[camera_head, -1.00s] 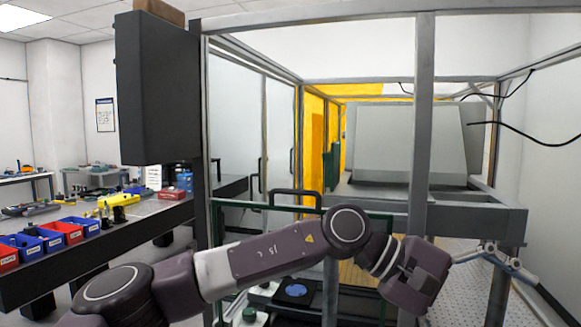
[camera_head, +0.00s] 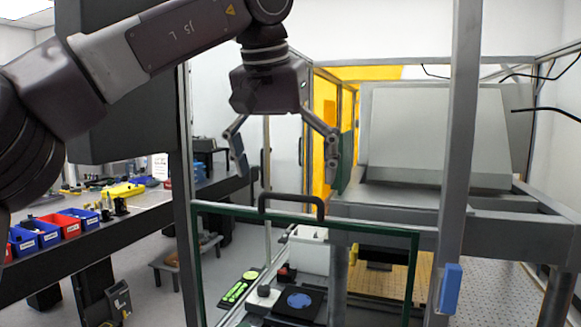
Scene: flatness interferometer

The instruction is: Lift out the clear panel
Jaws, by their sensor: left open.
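The clear panel (camera_head: 365,225) has a thin dark green frame and stands upright in the front opening of the metal enclosure. Its see-through middle shows the equipment behind it. A dark handle (camera_head: 291,198) arches up from its top bar. My left gripper (camera_head: 286,163) points down above the handle, with its two fingers spread wide to either side. It is open and empty, and does not appear to touch the handle. The lower edge of the panel is out of view. My right gripper is not in view.
Grey posts (camera_head: 458,150) frame the enclosure, and one has a blue block (camera_head: 450,288). A large grey housing (camera_head: 432,135) sits inside at right. A bench (camera_head: 130,232) with red and blue bins stands at left. Black cables hang at upper right.

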